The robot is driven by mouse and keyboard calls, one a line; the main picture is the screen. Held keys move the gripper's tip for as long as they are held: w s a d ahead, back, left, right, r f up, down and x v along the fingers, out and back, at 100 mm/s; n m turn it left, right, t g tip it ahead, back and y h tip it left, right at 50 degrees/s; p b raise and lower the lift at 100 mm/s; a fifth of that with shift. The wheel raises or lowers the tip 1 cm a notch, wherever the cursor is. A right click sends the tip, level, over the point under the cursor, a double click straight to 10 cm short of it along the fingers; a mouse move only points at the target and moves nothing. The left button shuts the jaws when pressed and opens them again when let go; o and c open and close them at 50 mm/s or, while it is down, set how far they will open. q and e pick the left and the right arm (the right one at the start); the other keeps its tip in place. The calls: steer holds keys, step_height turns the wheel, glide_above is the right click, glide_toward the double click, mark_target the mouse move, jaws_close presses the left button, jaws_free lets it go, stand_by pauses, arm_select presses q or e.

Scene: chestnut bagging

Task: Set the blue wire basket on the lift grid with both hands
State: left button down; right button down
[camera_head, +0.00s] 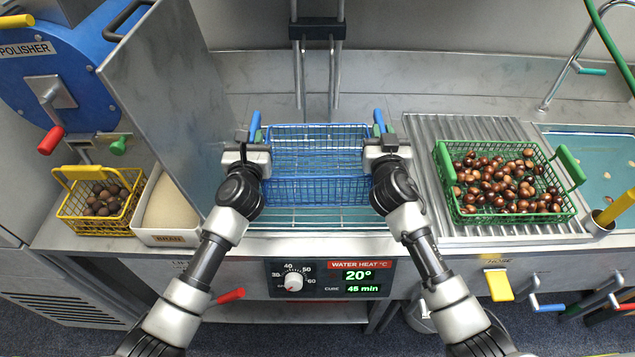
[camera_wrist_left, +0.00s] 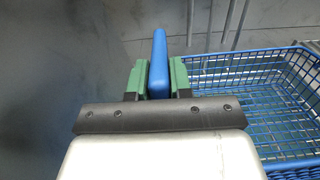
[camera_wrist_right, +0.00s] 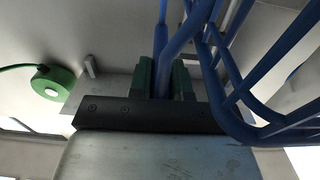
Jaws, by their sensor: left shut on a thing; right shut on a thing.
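The empty blue wire basket (camera_head: 318,190) is level between my two grippers, over the water heat basin. The metal lift grid (camera_head: 310,218) shows as thin bars in front of the basket; I cannot tell whether the basket touches it. My left gripper (camera_head: 255,140) is shut on the basket's left blue handle, which stands upright between green finger pads in the left wrist view (camera_wrist_left: 158,72). My right gripper (camera_head: 380,141) is shut on the right handle; its pads also hold blue bars in the right wrist view (camera_wrist_right: 165,78).
A green basket of chestnuts (camera_head: 440,170) stands on the ribbed drainboard (camera_head: 425,128) at right. At left are a tall metal panel (camera_head: 165,100), a yellow basket (camera_head: 75,212) and a white bran box (camera_head: 160,238). A lift post (camera_head: 318,30) rises behind the basin.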

arm_select(q)
steer(key=shift+w+f, duration=0.1)
arm_select(e)
steer(key=shift+s+a+f, duration=0.1)
steer(key=shift+a+f, duration=0.05)
steer(key=shift+f, duration=0.3)
steer(key=shift+s+a+f, duration=0.1)
steer(key=shift+a+f, duration=0.05)
steer(key=shift+f, duration=0.25)
arm_select(q)
steer(key=c, duration=1.3)
jaws_free()
steer(key=shift+r, duration=0.2)
arm_select(e)
steer(key=c, duration=1.3)
jaws_free()
steer(key=shift+r, duration=0.25)
arm_select(q)
steer(key=shift+o, duration=1.3)
steer(key=shift+f, duration=0.1)
arm_select(e)
steer(key=shift+o, duration=1.2)
steer(key=shift+w, duration=0.1)
steer(key=shift+d+r, duration=0.1)
steer(key=shift+r, duration=0.05)
arm_select(q)
steer(key=shift+f, duration=0.1)
steer(key=shift+s, duration=0.2)
